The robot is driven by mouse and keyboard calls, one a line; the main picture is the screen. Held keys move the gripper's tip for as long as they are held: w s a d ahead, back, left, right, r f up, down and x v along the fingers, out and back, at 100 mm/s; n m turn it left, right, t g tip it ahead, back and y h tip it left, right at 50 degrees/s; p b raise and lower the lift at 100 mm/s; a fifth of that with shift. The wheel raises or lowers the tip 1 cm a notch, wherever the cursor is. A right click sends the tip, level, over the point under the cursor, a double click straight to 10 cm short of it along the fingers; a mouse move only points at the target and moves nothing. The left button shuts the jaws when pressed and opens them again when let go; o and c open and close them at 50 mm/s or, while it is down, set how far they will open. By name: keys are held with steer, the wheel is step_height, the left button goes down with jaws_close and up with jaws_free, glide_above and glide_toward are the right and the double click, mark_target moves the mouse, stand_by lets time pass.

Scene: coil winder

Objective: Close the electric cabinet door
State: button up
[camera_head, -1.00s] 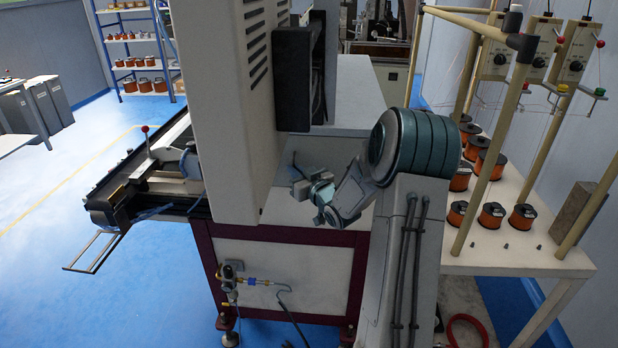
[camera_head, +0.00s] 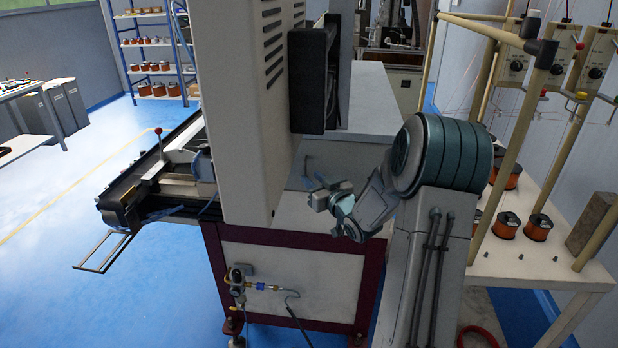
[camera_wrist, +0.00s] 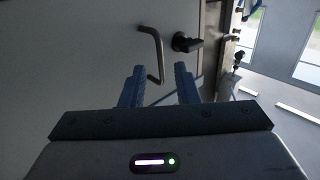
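A pale door panel (camera_wrist: 90,45) fills the left of the wrist view.
A pale machine table (camera_head: 290,265) with a dark red frame stands below the cabinet. A dark box-like part (camera_head: 310,80) juts from the cabinet's right side. On the right, a wire stand table (camera_head: 530,260) holds copper spools and poles. Blue floor is clear at left.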

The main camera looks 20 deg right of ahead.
steer(key=s+d+b, duration=0.1)
steer(key=s, duration=0.9)
steer(key=shift+s+d+b, duration=0.25)
steer(key=shift+d+b, duration=0.05)
steer(key=shift+d, duration=0.05)
steer(key=s+a+m+g+h, duration=0.1)
steer(key=s+a+g, duration=0.6)
steer(key=s, duration=0.5)
steer(key=s+a+m+g+h, duration=0.1)
steer(key=s+a+g+h, duration=0.1)
steer(key=s+a+g, duration=0.6)
steer(key=s+a+f, duration=0.1)
steer(key=s+a, duration=0.1)
steer(key=s, duration=0.2)
steer(key=shift+s, duration=0.2)
steer(key=shift+d, duration=0.1)
